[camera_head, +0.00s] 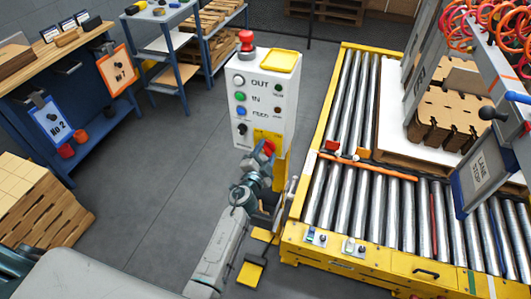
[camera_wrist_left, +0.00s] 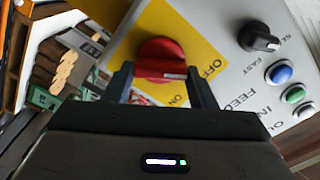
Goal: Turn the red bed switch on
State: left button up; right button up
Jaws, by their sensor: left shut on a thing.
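The red bed switch (camera_wrist_left: 160,52) is a round red knob on a yellow plate (camera_wrist_left: 206,40) of the white control box. Its white mark points right in the left wrist view, toward the side where OFF is printed; ON is printed lower down. In the head view the switch (camera_head: 268,146) shows at the lower right of the control box (camera_head: 262,95). My left gripper (camera_wrist_left: 163,78) has its two fingers on either side of the knob, shut on it. In the head view the left gripper (camera_head: 263,160) is against the box's lower front. My right gripper is not in view.
The box also has a black FAST/SLOW knob (camera_wrist_left: 258,39), blue (camera_wrist_left: 279,72) and green (camera_wrist_left: 293,95) buttons, and a red mushroom button (camera_head: 246,40) on top. A yellow-framed roller conveyor (camera_head: 335,255) stands close on the right. Open floor (camera_head: 150,190) lies left.

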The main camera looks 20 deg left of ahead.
pick_arm(q)
jog(key=m, duration=0.2)
jog(key=shift+f+m, duration=0.15)
jog(key=shift+m, duration=0.25)
jog(key=m, duration=0.4)
jog(key=shift+f, duration=0.1)
jog(key=m, duration=0.5)
jog(key=shift+f+m+b, duration=0.15)
jog(key=shift+m+b, duration=0.15)
jog(key=shift+b, duration=0.05)
jog(key=m, duration=0.2)
jog(key=shift+m, duration=0.6)
jog(key=o, duration=1)
